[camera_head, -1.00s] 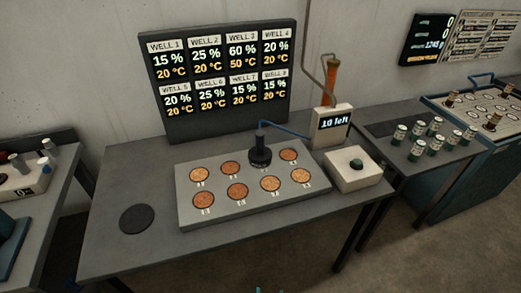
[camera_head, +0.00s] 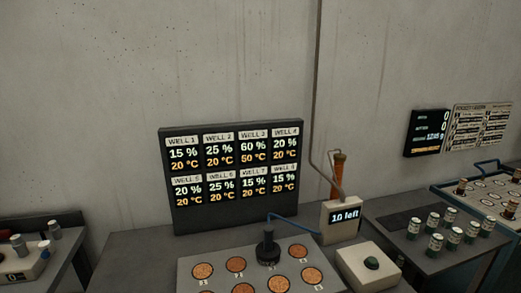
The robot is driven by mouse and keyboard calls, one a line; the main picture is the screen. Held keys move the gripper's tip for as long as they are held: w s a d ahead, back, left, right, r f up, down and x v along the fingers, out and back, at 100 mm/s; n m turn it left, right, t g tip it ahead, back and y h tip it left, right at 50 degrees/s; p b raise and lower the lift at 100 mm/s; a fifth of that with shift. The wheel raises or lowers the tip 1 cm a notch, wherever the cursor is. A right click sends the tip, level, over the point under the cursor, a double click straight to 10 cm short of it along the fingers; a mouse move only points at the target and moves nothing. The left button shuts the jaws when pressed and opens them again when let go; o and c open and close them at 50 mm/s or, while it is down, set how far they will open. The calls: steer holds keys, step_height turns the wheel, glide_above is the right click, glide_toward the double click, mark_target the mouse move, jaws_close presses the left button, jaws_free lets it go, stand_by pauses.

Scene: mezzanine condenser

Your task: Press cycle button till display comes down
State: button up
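A white box with a dark green round button (camera_head: 371,263) on top sits at the right of the middle table. Behind it a white unit carries a small display (camera_head: 345,217) reading "10 left". A large black display board (camera_head: 238,176) stands at the back of the table, listing wells 1 to 8 with percentages and temperatures. Well 3 reads 60 % and 50 °C; the others show 20 °C. A pale well plate (camera_head: 218,258) with copper-coloured round wells lies in front, cut off by the bottom edge. A black knobbed piece (camera_head: 268,249) stands on it. My gripper is not in view.
A side table on the right holds several green-and-white vials (camera_head: 433,222). Beyond it is a tray of round slots (camera_head: 490,190). A black wall display (camera_head: 428,132) hangs at the right. Another bench with a white device (camera_head: 22,262) is at the left.

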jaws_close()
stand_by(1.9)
